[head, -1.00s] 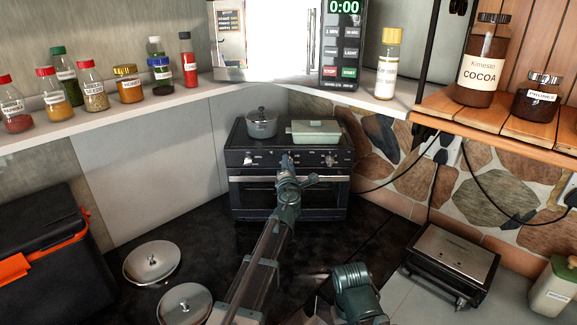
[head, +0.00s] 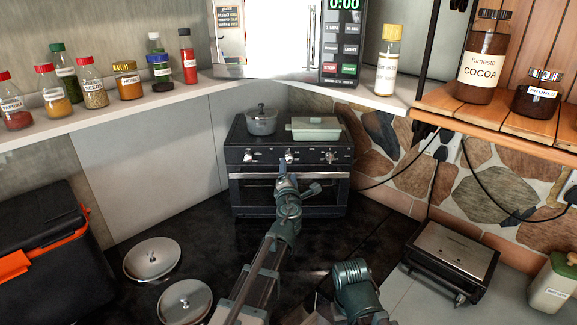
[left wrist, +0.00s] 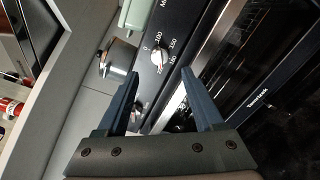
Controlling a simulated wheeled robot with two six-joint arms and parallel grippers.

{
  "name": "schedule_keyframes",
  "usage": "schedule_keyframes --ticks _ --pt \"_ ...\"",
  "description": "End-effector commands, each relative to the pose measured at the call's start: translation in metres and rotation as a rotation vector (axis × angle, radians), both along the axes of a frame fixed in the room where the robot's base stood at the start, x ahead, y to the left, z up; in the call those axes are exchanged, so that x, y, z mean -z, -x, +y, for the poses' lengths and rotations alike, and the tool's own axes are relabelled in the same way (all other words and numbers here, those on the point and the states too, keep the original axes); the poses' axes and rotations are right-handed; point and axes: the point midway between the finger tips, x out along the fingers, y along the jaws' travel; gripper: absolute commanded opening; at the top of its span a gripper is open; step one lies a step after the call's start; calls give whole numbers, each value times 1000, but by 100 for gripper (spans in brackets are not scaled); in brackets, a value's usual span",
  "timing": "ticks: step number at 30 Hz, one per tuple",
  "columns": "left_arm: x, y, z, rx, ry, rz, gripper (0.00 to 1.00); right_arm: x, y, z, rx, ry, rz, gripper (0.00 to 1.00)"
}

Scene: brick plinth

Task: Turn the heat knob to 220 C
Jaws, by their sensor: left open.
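The small black oven (head: 290,185) stands in the back corner, with a row of knobs on its front panel. The middle knob (head: 289,156) shows just above my left gripper (head: 284,177). In the left wrist view a pale knob (left wrist: 158,57) has printed numbers around it, among them 0, 100 and 150; its exact setting is too small to read. My left gripper (left wrist: 160,76) is open and empty there, its two blue fingers either side of the knob's line and seemingly short of it.
A grey pot (head: 261,122) and a pale green lidded dish (head: 316,129) stand on the oven. Two metal lids (head: 152,259) lie on the dark counter at left. A grill (head: 452,259) stands at right, and a shelf with jars runs above.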

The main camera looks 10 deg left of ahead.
Motion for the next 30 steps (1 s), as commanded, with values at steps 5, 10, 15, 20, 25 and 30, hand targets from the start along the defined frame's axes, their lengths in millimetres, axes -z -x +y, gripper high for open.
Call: schedule_keyframes --ticks 5,10,15,20,25,30 --pt "0 45 -8 1 0 0 69 0 0 0 0 0 0 0" --pt "0 68 -14 2 0 0 69 0 0 0 0 0 0 0" --pt "0 71 -15 0 0 0 69 0 0 0 0 0 0 0" --pt "0 71 -15 0 0 0 69 0 0 0 0 0 0 0" --pt "4 75 -10 -35 127 -9 69 0 0 0 0 0 0 0" --pt "28 96 5 -197 640 -59 69 0 0 0 0 0 0 0"
